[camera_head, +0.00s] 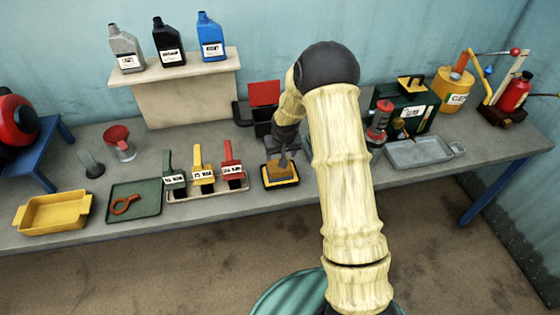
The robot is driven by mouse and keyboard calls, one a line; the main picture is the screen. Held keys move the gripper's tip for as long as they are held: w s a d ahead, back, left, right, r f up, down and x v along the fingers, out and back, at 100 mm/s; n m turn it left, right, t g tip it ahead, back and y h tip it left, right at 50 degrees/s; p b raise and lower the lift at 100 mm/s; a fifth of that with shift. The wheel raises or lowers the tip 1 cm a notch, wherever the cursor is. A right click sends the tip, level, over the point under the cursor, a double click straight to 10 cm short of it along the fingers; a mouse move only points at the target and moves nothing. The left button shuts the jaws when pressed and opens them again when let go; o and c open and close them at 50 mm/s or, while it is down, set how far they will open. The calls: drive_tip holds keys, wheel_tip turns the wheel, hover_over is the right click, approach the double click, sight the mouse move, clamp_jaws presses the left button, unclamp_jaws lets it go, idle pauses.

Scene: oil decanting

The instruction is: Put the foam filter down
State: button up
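My gripper (284,162) points down at the middle of the bench, with its fingers at the top of a yellow-brown block that looks like the foam filter (280,171). The block is in or just above a small black tray with a yellow rim (283,184). I cannot tell whether it rests on the tray's bottom. The fingers are small and dark here, and I cannot see whether they are closed on the block. My arm hides part of the bench to the right of the tray.
Left of the tray, a rack holds green, yellow (202,170) and red handled pieces. A green tray (148,205) with an orange ring and a yellow pan (52,212) are further left. A black box with a red lid (264,94) stands behind. A grey tray (415,153) is right.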

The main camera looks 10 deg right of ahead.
drive_tip(key=shift+b+v, duration=0.3)
drive_tip(key=shift+v, duration=1.85)
drive_tip(key=s+r, duration=0.5)
drive_tip(key=s, duration=0.8)
drive_tip(key=s+r, duration=0.6)
drive_tip(key=s, duration=0.6)
drive_tip(key=shift+s+g, duration=0.35)
drive_tip(key=shift+g, duration=0.05)
